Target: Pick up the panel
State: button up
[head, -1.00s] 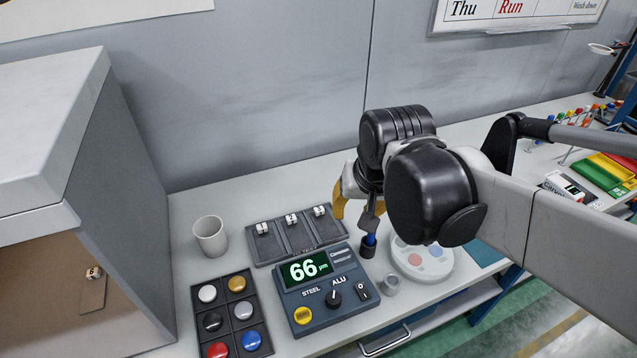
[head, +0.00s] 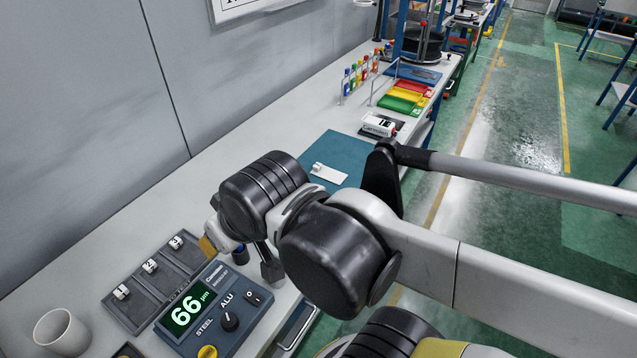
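A white flat plate with a small raised block (head: 327,173) lies on a teal mat (head: 348,150) on the bench, beyond my arm. I cannot tell which of these is the panel. My gripper (head: 238,250) hangs over the bench just right of the tray, near the gauge. A yellowish finger part shows at its left; my wrist hides much of the rest. I see nothing held, but its opening is not clear.
A gauge box (head: 215,312) reading 66 stands below my gripper, with a white cup (head: 62,333) to the left. A labelled box (head: 379,125), coloured trays (head: 405,98) and bottles stand farther along the bench.

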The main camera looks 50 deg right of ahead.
aim_at(326, 173)
jog(key=z, duration=1.45)
jog(key=u, duration=1.95)
jog(key=z, duration=1.95)
jog(key=l+u, duration=0.4)
jog(key=l, duration=0.3)
jog(key=l+u, duration=0.4)
jog(key=l, duration=0.3)
jog(key=k+l+u, duration=0.15)
jog(key=l+u, duration=0.2)
jog(key=l, duration=0.3)
